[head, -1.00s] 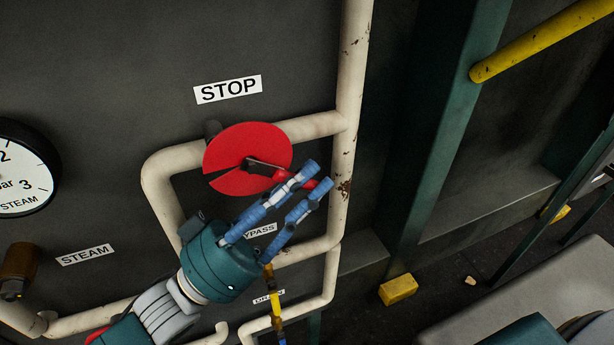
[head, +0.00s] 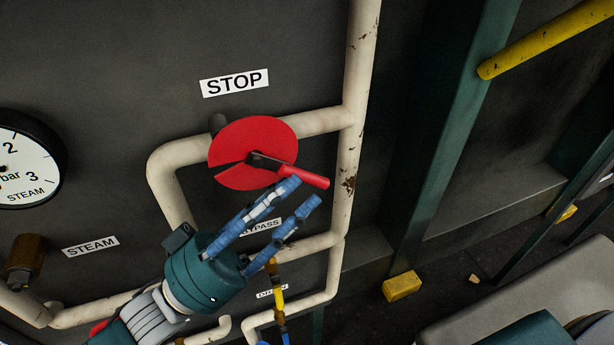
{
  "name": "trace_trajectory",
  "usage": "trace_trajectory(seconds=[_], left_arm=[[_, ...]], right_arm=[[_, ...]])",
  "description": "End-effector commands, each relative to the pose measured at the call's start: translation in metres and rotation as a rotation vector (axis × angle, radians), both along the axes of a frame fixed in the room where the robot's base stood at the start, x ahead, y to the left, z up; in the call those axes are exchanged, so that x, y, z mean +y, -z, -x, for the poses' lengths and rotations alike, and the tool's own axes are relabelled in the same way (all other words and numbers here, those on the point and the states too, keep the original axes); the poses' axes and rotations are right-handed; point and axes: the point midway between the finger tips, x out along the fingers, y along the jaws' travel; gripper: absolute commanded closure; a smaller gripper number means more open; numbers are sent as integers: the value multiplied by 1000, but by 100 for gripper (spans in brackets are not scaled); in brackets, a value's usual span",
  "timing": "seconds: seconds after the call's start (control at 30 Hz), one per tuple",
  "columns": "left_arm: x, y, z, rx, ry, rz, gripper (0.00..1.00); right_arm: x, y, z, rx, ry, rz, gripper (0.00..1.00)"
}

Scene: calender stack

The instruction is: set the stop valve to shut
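The stop valve has a red disc (head: 243,137) with a notch cut in its left side, under a "STOP" label (head: 234,82). Its red lever (head: 305,178) points right and slightly down from the disc's centre. My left gripper (head: 302,193) reaches up from the lower left with its two blue fingers apart. The fingertips lie just below the lever, the upper one overlapping its lower edge in the picture. I cannot tell whether they touch. Nothing is between the fingers.
Cream pipes (head: 350,150) run around the valve. A steam gauge (head: 22,165) is at the left, and a yellow-handled drain valve (head: 277,287) is below. A green post (head: 440,150), a yellow rail (head: 545,38) and a yellow block (head: 402,286) are at the right.

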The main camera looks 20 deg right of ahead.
Motion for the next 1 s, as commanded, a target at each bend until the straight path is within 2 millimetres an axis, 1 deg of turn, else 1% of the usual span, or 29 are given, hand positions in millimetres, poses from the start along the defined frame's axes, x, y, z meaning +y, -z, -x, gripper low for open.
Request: trace_trajectory(seconds=[0.03,0.1,0.2,0.33,0.5,0.77,0.8,0.93,1.0], left_arm=[[11,8,2,3,-2,-5,71],[24,16,4,2,-4,-6,71],[41,26,8,3,-3,-5,71],[58,35,11,1,-3,-3,71],[68,41,14,-1,-1,0,71],[69,41,14,-1,-1,1,71],[69,41,14,-1,-1,1,75],[64,45,15,-27,-11,-11,100],[55,49,16,-79,-33,-33,100]], right_arm=[[1,0,0,0,0,-1,50],[1,0,0,0,0,-1,50],[1,0,1,0,0,-1,50],[1,0,1,0,0,-1,50],[1,0,1,0,0,-1,50],[1,0,1,0,0,-2,50],[1,0,1,0,0,-2,50],[2,6,0,-1,0,-1,50],[2,15,-3,-5,0,-2,50]])
